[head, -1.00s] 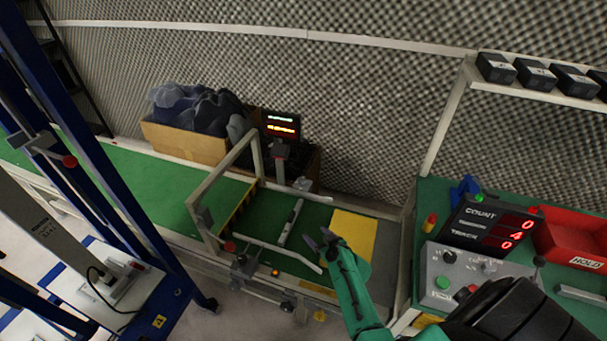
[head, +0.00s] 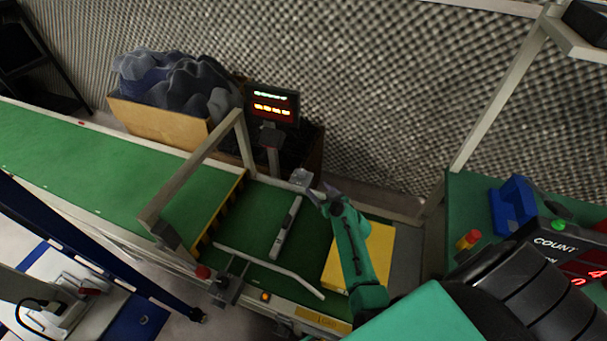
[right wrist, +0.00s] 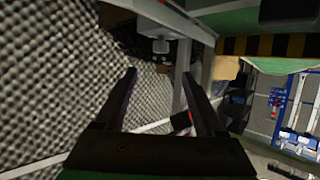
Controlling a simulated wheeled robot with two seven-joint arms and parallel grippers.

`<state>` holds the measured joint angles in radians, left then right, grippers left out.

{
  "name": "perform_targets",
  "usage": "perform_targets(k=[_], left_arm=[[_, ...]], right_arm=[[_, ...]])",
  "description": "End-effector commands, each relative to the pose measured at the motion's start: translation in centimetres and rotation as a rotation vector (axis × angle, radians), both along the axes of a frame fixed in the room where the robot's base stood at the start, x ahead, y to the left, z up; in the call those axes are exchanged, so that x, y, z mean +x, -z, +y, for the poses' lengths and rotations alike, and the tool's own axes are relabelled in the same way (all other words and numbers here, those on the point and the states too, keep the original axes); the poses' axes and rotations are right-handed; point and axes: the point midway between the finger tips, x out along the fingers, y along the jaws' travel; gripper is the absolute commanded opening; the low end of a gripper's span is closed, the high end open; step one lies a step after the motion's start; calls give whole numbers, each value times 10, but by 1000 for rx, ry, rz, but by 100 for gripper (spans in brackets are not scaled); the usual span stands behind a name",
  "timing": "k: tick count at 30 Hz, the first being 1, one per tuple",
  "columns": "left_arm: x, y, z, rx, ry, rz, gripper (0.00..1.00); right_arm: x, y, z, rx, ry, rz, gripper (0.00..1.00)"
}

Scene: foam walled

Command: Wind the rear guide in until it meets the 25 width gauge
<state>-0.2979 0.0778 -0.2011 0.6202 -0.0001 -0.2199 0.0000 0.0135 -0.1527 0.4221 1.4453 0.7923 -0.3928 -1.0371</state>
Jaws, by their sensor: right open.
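My right gripper (head: 325,192) is open and empty above the rear part of the green belt, just right of a small grey block (head: 302,178) at the belt's far edge. I cannot tell whether they touch. In the right wrist view its two fingers (right wrist: 172,88) stand apart with nothing between them. A grey bar with a dark patch (head: 286,228) lies across the belt; it looks like the width gauge, but no number is readable. A pale guide rail (head: 268,264) with a bent end runs along the belt's near side. The rear guide cannot be made out clearly. My left gripper is not in view.
A grey frame (head: 190,175) arches over the belt beside a yellow-black striped edge. A display (head: 272,105) stands behind the belt, near a cardboard box (head: 160,128) of dark foam.

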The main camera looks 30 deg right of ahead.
Motion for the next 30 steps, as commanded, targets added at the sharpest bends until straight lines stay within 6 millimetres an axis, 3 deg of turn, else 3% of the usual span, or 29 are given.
perform_targets(k=[11, 13, 18, 21, 30], left_arm=[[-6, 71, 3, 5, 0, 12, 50], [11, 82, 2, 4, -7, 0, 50], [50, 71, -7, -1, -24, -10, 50], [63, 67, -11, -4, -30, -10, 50], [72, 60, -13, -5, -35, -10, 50]], right_arm=[[86, 44, -4, 3, -1, -4, 71], [103, 52, -5, 4, -2, -4, 71], [119, 53, -7, 1, 0, -1, 71], [125, 54, -7, 0, 0, 0, 71], [128, 52, -7, 1, 0, 1, 71]])
